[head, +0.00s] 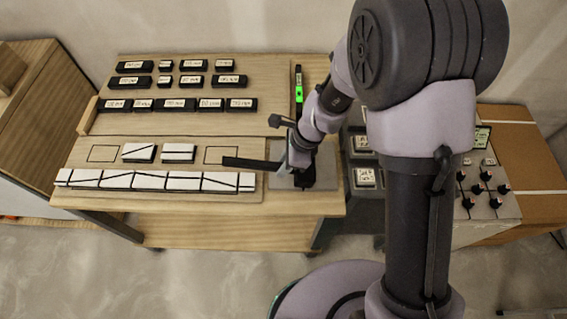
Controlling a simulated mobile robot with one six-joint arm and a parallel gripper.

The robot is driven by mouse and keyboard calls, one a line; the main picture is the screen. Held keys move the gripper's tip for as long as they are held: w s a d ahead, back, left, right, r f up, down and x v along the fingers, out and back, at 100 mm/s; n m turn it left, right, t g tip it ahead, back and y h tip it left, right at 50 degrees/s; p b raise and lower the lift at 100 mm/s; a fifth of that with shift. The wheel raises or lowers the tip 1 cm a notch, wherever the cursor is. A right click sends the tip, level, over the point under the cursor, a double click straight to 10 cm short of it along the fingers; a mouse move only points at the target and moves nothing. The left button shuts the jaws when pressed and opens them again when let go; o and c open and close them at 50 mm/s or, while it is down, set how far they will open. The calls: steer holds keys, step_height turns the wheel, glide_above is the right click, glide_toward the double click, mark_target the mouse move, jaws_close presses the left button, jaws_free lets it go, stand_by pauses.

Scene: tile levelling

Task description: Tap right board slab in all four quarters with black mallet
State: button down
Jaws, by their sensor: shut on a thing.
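The board (200,143) at the table's front left carries two white slabs with black lines. The right board slab (179,153) lies flat, just right of the left board slab (139,153). My gripper (301,172) is over a grey plate (333,172), to the right of the board. It is shut on the black mallet (250,164), whose long dark bar reaches left over the board's right end. The bar's tip is right of the right slab and apart from it in the picture. The jaws and the mallet's other end are hard to make out.
A row of white slabs (150,181) lies along the front edge. Empty square outlines (103,153) flank the two board slabs. Several labelled black blocks (175,104) stand behind. A level with a green part (299,90) lies behind my gripper. A knobbed panel (485,185) is at right.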

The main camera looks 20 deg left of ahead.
step_height(320, 180, down, 5)
steer(key=b, duration=0.2)
steer(key=shift+r+b, duration=0.1)
steer(key=shift+b, duration=0.25)
step_height(320, 180, up, 7)
steer(key=p, duration=0.6)
steer(key=shift+f, duration=0.4)
